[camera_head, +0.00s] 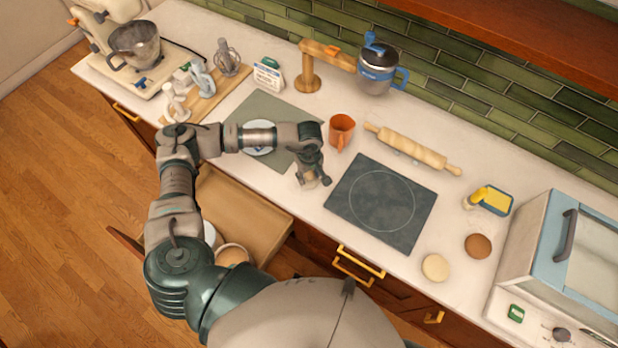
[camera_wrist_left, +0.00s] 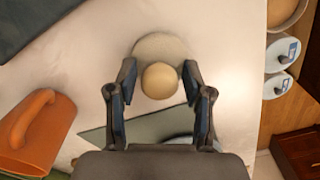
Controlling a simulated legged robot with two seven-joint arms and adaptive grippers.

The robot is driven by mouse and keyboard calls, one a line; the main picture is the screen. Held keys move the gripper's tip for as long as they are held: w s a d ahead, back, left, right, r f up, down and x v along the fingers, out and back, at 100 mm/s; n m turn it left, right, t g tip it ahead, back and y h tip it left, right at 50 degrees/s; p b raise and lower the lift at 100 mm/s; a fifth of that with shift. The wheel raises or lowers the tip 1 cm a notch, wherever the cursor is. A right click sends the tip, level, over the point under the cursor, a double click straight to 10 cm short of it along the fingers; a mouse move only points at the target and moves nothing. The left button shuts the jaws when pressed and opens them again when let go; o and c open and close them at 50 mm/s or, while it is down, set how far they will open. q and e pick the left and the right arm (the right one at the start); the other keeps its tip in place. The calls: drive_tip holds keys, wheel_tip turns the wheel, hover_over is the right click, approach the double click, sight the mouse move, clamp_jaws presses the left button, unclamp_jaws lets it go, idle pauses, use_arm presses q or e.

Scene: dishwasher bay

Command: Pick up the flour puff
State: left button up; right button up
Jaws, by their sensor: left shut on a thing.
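The flour puff (camera_wrist_left: 160,80) has a round tan knob on a wider pale disc. In the left wrist view its knob sits between the two fingers of my left gripper (camera_wrist_left: 157,76), which is shut on it. In the head view my left gripper (camera_head: 313,181) points down near the counter's front edge, left of the dark round-marked board. There the puff is mostly hidden by the fingers. I cannot tell whether the puff touches the counter. My right gripper is not in view.
An orange mug (camera_head: 341,131) stands just behind the gripper and also shows in the left wrist view (camera_wrist_left: 38,130). A dark board (camera_head: 383,203) and rolling pin (camera_head: 412,148) lie to the right. An open drawer (camera_head: 245,208) with containers is below the counter.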

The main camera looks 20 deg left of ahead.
use_arm(q)
drive_tip(key=shift+s+f, duration=0.3)
drive_tip(key=shift+f, duration=0.1)
drive_tip(key=shift+c, duration=0.3)
drive_tip(key=shift+r, duration=0.15)
drive_tip(key=shift+r, duration=0.2)
clamp_jaws()
wheel_tip(320, 180, up, 3)
drive_tip(key=shift+f+b, duration=0.1)
drive_tip(key=shift+b, duration=0.65)
drive_tip(key=s+d+r+b, duration=0.1)
drive_tip(key=s+d, duration=0.2)
drive_tip(key=s, duration=0.4)
drive_tip(key=s+d+r+b, duration=0.1)
drive_tip(key=s+d+b, duration=0.1)
drive_tip(key=s, duration=0.5)
drive_tip(key=shift+s+d, duration=0.15)
drive_tip(key=shift+d, duration=0.35)
drive_tip(key=shift+o, duration=1.2)
unclamp_jaws()
drive_tip(key=c, duration=0.4)
